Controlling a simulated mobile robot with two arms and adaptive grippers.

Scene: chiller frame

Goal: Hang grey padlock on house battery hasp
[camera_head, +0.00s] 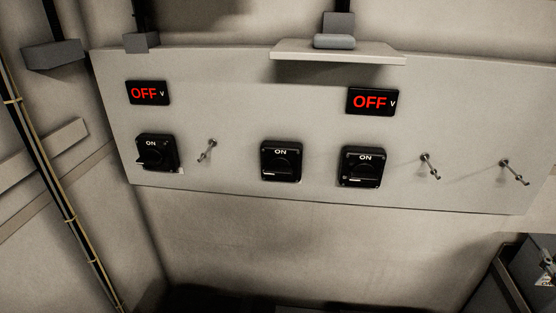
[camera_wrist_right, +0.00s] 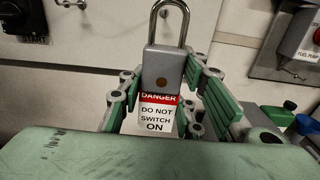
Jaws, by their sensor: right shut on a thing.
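The grey padlock (camera_wrist_right: 164,66) is upright in the right wrist view, its shackle loop at the top and seemingly closed. A red and white "DANGER DO NOT SWITCH ON" tag (camera_wrist_right: 158,113) hangs below its body. My right gripper (camera_wrist_right: 163,80) is shut on the padlock body with its green fingers on both sides. In the head view, black switches marked ON sit on the panel: a left one (camera_head: 157,152), a middle one (camera_head: 281,161) and a right one (camera_head: 362,167). No readable label shows which is the house battery hasp. Neither gripper shows in the head view.
The grey panel (camera_head: 230,110) carries a left peg (camera_head: 207,150) and two right pegs (camera_head: 431,167) (camera_head: 514,173). Two displays (camera_head: 148,93) (camera_head: 372,101) read OFF. A small shelf (camera_head: 338,53) juts out above. A fuel pump switch box (camera_wrist_right: 297,45) stands right in the wrist view.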

